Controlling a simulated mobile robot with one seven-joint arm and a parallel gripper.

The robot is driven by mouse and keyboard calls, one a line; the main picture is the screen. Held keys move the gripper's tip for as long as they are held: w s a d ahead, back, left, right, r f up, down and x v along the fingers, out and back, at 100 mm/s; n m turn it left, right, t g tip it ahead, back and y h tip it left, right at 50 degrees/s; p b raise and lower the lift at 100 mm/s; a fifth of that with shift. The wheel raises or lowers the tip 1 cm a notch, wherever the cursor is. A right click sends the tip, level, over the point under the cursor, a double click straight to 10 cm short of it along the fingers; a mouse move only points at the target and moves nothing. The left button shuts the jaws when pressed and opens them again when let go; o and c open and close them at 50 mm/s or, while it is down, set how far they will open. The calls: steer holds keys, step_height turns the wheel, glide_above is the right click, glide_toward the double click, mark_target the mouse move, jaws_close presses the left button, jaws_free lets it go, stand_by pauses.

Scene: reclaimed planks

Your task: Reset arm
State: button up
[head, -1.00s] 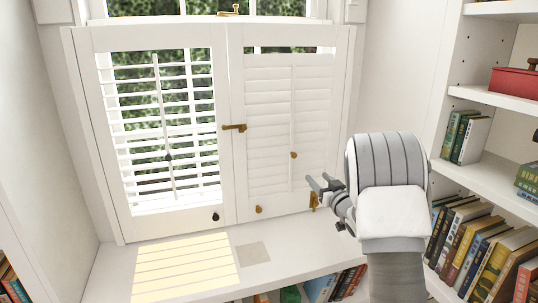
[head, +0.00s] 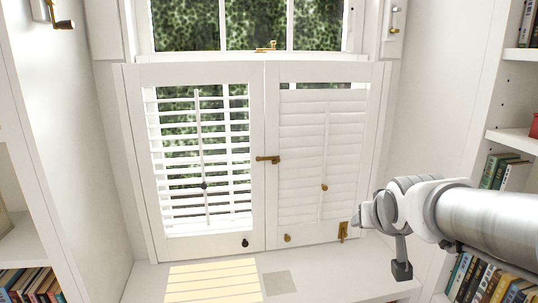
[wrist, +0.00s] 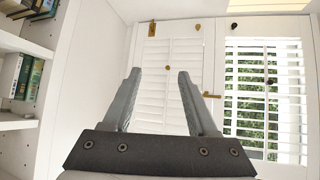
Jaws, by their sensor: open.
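My gripper (wrist: 157,72) is open and empty in the wrist view, its two grey fingers well apart. Behind the fingers is the right shutter panel (head: 319,205), with its slats closed. The wrist view looks upside down. In the head view my arm comes in from the right, its end beside the right shutter's lower corner. I cannot make out the fingertips there. The left shutter panel (head: 202,148) has its slats tilted open. No object is held.
A brass latch (head: 267,159) sits where the panels meet. The white sill (head: 330,284) below is clear, with a sunlit patch at left. Bookshelves with books (head: 494,281) stand close on the right, under my arm. More books (head: 30,286) are at lower left.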

steer(key=s+a+g+p, duration=0.1)
steer(key=s+a+g, duration=0.1)
steer(key=s, duration=0.7)
steer(key=s+a+f+n+g+y+p, duration=0.1)
steer(key=s+a, duration=0.3)
steer(key=s, duration=0.6)
steer(key=shift+s+f+g+y, duration=0.15)
steer(key=shift+g+y, duration=0.15)
steer(key=shift+g, duration=0.3)
